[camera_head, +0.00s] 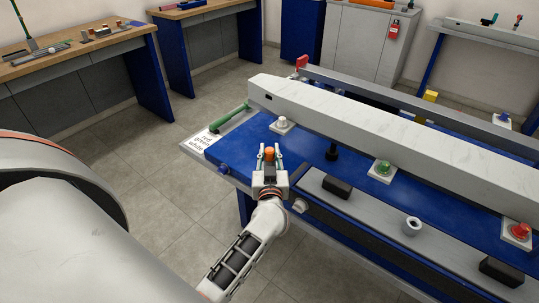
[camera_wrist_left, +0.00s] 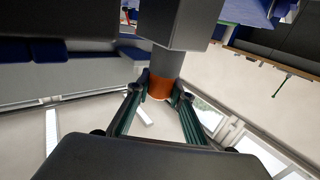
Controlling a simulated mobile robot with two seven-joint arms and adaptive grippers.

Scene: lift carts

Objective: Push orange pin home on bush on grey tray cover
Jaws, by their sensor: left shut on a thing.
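My left gripper (camera_head: 268,160) is shut on the orange pin (camera_head: 268,153) and holds it up over the left end of the blue bench, near the front edge. In the left wrist view the orange pin (camera_wrist_left: 160,86) sits between the fingertips, with a grey cylindrical part beyond it. A light, ring-shaped bush (camera_head: 412,225) stands on the long grey tray cover (camera_head: 370,207) along the bench front, well to the right of the gripper. The bush's opening looks empty. My right gripper does not show.
A long white beam (camera_head: 400,143) lies along the bench behind the gripper. White blocks carry a white knob (camera_head: 282,122), a green pin (camera_head: 384,167) and a red pin (camera_head: 520,231). Black blocks (camera_head: 337,187) sit on the cover. A label card (camera_head: 207,141) lies at the bench's left corner.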

